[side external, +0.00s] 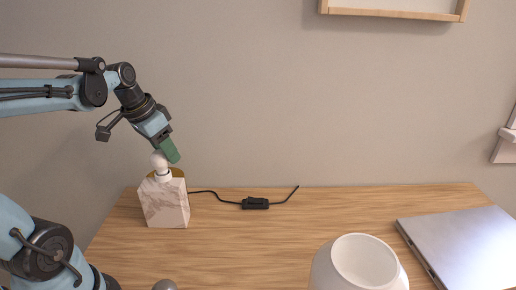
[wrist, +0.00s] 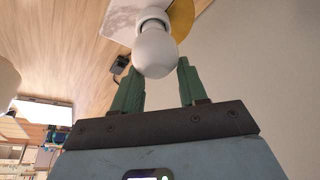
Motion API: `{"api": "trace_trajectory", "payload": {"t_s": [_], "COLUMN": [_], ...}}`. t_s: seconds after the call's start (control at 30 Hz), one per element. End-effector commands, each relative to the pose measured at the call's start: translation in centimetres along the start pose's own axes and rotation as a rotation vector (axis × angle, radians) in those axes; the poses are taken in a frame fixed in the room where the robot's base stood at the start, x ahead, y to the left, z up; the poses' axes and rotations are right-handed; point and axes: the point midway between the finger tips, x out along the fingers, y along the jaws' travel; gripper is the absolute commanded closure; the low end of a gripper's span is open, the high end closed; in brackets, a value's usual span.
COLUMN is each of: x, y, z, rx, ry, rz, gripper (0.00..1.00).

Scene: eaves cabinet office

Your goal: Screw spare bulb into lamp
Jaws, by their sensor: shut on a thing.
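The lamp has a white marble block base (side external: 165,205) and a brass disc on top; the base also shows in the wrist view (wrist: 118,22). A white round bulb (side external: 157,160) stands at the white socket on top of the base, neck down; in the wrist view the bulb (wrist: 155,55) meets the socket (wrist: 153,16). My gripper (side external: 169,150) comes down at a slant from the upper left. Its green fingers (wrist: 157,67) are shut on the bulb, one on each side. How deep the bulb's thread sits is hidden.
A black cord with a switch (side external: 255,203) runs right from the lamp along the desk's back. A white shade-like vessel (side external: 335,270) stands at the front. A laptop (side external: 465,245) lies at right. A grey round thing (side external: 165,285) shows at the bottom edge. The desk's middle is clear.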

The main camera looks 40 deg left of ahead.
Motion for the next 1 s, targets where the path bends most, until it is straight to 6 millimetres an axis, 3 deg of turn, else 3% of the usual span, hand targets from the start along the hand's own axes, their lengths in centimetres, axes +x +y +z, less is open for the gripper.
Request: {"api": "trace_trajectory", "payload": {"t_s": [0.03, 0.07, 0.23, 0.67, 1.0], "x": [0.0, 0.0, 0.0, -0.6, -5.2], "y": [0.6, 0.6, 0.6, 0.3, 0.2], "z": [0.2, 0.2, 0.2, 0.1, 0.2], "rx": [0.039, 0.045, 0.041, 0.038, 0.037], "ry": [-0.006, -0.005, -0.005, -0.004, -0.005], "rz": [0.037, 0.038, 0.034, 0.028, 0.029], "gripper": [0.90, 0.55, 0.29, 0.28, 0.28]}}
